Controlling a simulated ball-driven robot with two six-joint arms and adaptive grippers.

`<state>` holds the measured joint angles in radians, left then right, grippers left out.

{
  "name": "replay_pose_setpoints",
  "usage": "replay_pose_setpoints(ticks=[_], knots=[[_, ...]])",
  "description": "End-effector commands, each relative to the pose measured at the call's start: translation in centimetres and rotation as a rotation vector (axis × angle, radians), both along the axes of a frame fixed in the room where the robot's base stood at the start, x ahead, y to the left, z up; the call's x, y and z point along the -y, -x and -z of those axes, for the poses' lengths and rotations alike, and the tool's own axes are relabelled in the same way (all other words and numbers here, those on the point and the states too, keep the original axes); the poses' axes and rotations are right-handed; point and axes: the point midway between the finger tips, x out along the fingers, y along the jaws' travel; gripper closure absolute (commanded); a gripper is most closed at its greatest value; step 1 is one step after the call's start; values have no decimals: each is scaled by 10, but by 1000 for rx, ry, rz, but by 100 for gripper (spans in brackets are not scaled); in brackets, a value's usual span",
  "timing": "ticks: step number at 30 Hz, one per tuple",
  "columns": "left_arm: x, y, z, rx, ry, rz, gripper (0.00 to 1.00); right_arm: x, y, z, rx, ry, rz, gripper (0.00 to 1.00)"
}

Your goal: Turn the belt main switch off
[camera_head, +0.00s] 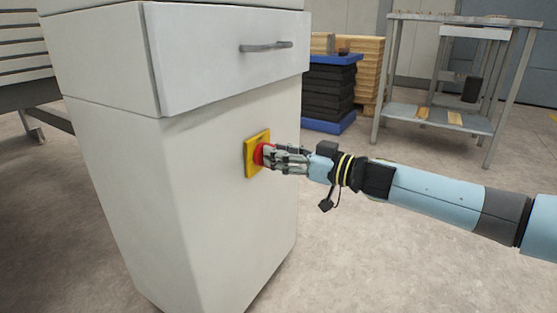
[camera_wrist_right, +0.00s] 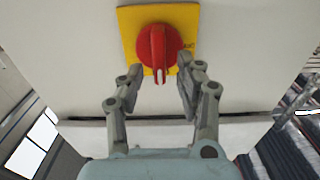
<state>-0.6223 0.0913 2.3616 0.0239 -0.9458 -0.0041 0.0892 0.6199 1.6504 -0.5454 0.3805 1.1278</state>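The belt main switch is a red rotary knob (camera_wrist_right: 158,48) on a yellow plate (camera_wrist_right: 129,22), mounted on the side of a white cabinet. In the head view the yellow plate (camera_head: 251,147) shows, and the red knob (camera_head: 259,154) is partly hidden by my right gripper (camera_head: 272,156). In the right wrist view the knob's grip bar runs up and down the picture. My right gripper (camera_wrist_right: 159,72) is open, with one fingertip on each side of the bar's lower end. I cannot tell if they touch it. My left gripper is not in view.
The white cabinet (camera_head: 205,225) has a drawer with a grey handle (camera_head: 266,46) above the switch. Behind stand a dark stack (camera_head: 328,95) with blue ends and a metal table (camera_head: 440,118) with a lower shelf. The floor right of the cabinet is clear.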

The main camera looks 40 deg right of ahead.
Motion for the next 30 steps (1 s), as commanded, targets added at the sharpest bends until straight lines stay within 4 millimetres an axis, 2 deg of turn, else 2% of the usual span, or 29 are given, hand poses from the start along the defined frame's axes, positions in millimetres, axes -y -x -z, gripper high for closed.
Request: replay_pose_setpoints(ticks=[11,20,30], knots=[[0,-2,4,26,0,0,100,-2,-4,-1,1,0,1,64],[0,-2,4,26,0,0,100,-1,-4,0,0,0,1,100],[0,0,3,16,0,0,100,-2,-4,-1,5,11,1,100]])
